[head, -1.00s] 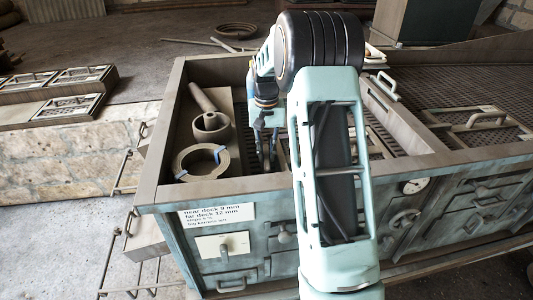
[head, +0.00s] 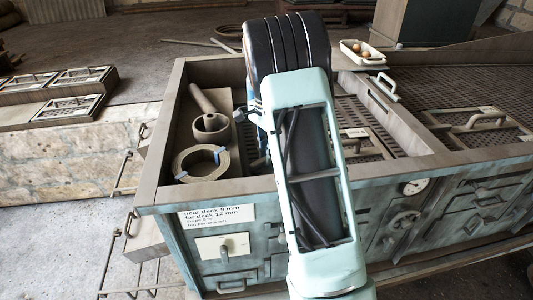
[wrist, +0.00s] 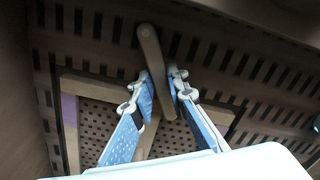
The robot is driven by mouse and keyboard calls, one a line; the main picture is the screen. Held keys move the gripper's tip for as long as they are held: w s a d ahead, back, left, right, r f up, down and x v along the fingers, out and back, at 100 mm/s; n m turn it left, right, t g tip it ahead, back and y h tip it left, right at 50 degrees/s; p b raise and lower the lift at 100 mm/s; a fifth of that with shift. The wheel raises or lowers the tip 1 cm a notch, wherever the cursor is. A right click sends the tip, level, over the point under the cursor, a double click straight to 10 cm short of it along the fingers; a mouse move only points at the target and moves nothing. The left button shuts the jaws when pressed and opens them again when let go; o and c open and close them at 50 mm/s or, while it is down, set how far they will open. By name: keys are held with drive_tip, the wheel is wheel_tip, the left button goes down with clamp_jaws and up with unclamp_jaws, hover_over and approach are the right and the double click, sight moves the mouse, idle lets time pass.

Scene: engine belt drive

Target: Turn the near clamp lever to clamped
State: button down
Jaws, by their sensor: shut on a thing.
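The near clamp lever (wrist: 151,48) is a plain tan bar with a rounded end in the wrist view. It runs from the upper middle down between my fingers, over a slotted dark deck. My gripper (wrist: 162,82) has its two blue-padded fingers on either side of the bar and is shut on it. In the head view the lever and fingertips are hidden behind my arm. The lever's set position cannot be read from these frames.
A tan frame with a perforated panel (wrist: 99,118) lies below the fingers. In the head view, a round cup (head: 210,128) and a ring (head: 187,164) sit left inside the wooden-walled box (head: 160,150). A white tray (head: 349,48) with small balls stands behind.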

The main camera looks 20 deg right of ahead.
drive_tip(key=m+p, duration=0.1)
drive_tip(key=m, duration=0.4)
drive_tip(key=shift+m, duration=0.4)
idle(0.3)
drive_tip(key=c, duration=1.9)
unclamp_jaws()
wheel_tip(320, 180, up, 12)
drive_tip(key=shift+r, duration=0.1)
